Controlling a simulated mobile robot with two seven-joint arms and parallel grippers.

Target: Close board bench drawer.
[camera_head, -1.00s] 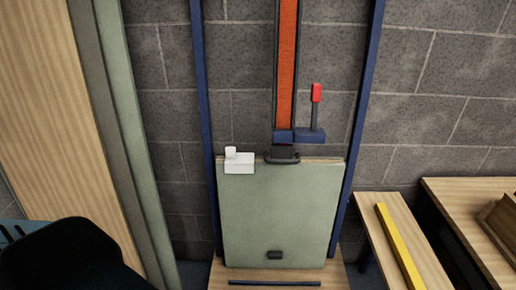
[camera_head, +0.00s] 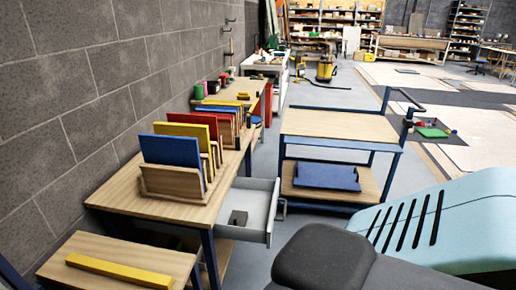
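The board bench (camera_head: 125,192) stands along the grey block wall at the left, with a wooden top and dark blue legs. Its drawer (camera_head: 262,203) is pulled out on the right side, toward the aisle. The drawer is light grey and open at the top, with a small dark block (camera_head: 238,217) inside and a handle at its outer end. A dark and light blue part of my own body fills the lower right. Neither gripper shows in the head view.
Blue, yellow and red boards (camera_head: 172,151) stand in wooden racks on the bench. A blue-framed cart (camera_head: 340,124) stands right of the drawer, with a blue panel on its lower shelf. A low bench with a yellow bar (camera_head: 119,270) is at the front left. Grey floor shows between bench and cart.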

